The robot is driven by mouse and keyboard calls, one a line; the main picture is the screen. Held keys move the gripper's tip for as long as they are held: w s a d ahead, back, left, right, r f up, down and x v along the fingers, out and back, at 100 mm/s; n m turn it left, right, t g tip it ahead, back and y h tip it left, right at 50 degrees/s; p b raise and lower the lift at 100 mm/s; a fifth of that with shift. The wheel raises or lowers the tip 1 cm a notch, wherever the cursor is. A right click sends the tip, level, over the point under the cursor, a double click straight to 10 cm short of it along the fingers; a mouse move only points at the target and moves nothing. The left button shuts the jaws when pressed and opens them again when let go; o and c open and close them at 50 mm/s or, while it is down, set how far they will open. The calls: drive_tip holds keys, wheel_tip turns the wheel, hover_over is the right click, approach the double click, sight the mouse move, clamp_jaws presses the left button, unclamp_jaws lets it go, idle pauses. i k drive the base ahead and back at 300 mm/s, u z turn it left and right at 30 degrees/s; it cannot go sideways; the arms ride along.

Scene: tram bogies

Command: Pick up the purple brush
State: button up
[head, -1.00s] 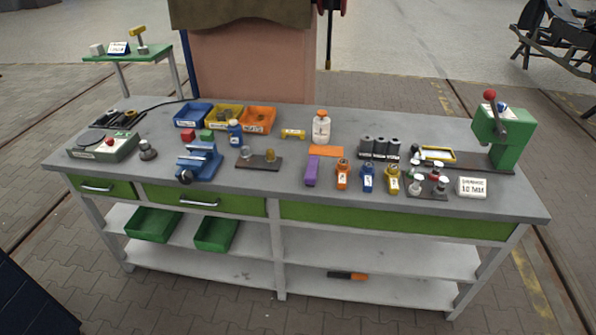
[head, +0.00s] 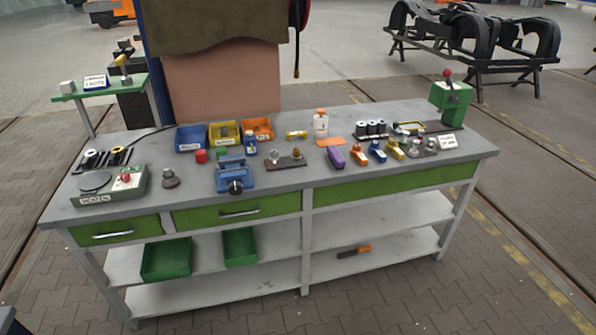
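The purple thing (head: 335,157), which I take for the brush, lies on the grey workbench top (head: 290,185), right of the middle and near the front edge. It is a small elongated block. Its bristles cannot be made out. Beside it on the right stands an orange-and-white small item (head: 358,154). An orange flat piece (head: 330,141) lies just behind it. My gripper is not in view.
Left of the brush are a dark plate with two small parts (head: 286,161) and a blue vise (head: 235,176). Blue and yellow small items (head: 377,151) stand to the right. A green press (head: 450,104) stands at the right end. Paved floor in front is clear.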

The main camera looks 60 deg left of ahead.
sight(339, 163)
drive_tip(key=k, duration=0.8)
drive_tip(key=u, duration=2.5)
drive_tip(key=i, duration=1.4)
